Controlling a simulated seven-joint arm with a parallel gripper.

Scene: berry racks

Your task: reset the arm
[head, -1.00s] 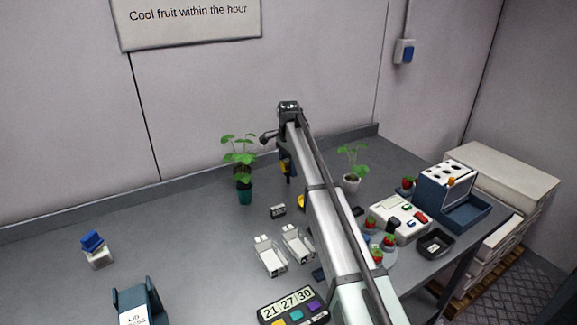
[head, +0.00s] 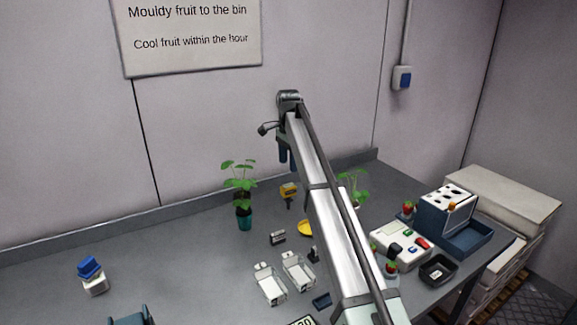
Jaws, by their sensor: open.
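My arm reaches up from the lower right to the middle of the head view. My gripper (head: 287,158) hangs from the arm's end, above the back of the table, with its dark blue fingers pointing down. It is open, and nothing shows between the fingers. It is apart from the plants and from the tabletop.
A plant in a teal pot (head: 244,219) stands left of my gripper. A second plant (head: 354,184) is partly behind my arm. A white button box (head: 400,246), a black dish (head: 438,270) and a blue rack (head: 446,212) stand at right. The left tabletop is mostly clear.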

